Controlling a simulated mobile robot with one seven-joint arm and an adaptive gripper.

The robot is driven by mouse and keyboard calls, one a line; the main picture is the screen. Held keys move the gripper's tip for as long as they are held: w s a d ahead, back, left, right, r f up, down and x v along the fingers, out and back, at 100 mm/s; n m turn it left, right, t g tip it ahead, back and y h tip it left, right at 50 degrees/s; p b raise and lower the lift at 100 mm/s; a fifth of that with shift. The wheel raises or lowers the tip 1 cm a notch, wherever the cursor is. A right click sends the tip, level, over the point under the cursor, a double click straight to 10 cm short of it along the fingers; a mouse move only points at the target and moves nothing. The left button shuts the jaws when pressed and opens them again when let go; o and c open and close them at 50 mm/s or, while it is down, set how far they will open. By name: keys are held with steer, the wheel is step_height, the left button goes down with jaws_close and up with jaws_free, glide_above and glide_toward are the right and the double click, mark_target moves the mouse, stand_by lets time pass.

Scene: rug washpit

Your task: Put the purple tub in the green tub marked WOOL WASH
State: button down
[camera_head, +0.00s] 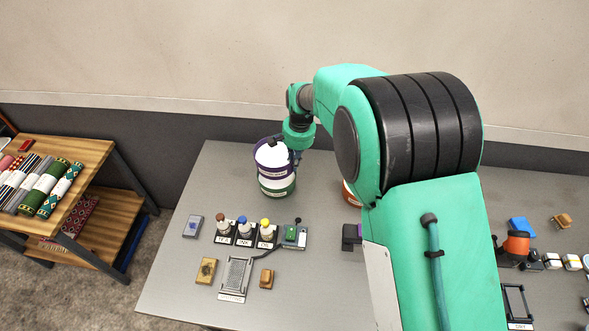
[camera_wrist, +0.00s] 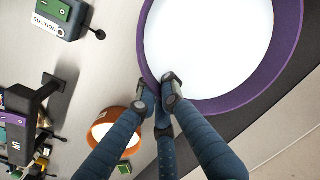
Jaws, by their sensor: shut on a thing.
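The purple tub (camera_head: 262,170) has a white inside and stands out at the back left of the table, over the green tub (camera_head: 277,189). The green tub shows below it with a white band; its marking is not legible. I cannot tell whether the purple tub rests in the green tub or hangs just above it. My gripper (camera_head: 294,157) is shut on the purple tub's right rim. In the wrist view my fingertips (camera_wrist: 160,96) pinch the purple rim (camera_wrist: 150,62). The green tub is hidden there.
An orange tub (camera_wrist: 103,144) stands right of the pair, mostly behind my arm in the head view. Small bottles (camera_head: 243,229), a grey grate (camera_head: 236,276) and blocks lie in front. A shelf with rolled rugs (camera_head: 47,187) stands at left.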

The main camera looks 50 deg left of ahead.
steer(key=shift+f, duration=1.6)
steer(key=shift+a+f+b, duration=0.1)
steer(key=shift+f+b, duration=0.25)
steer(key=shift+f, duration=0.25)
steer(key=c, duration=1.9)
jaws_free()
steer(key=shift+f, duration=0.1)
steer(key=r, duration=0.4)
steer(key=r+p, duration=0.1)
steer(key=r, duration=0.3)
steer(key=d+r, duration=0.1)
steer(key=r, duration=0.4)
steer(key=shift+w+r, duration=0.1)
steer(key=shift+w, duration=0.2)
steer(key=shift+d, duration=0.1)
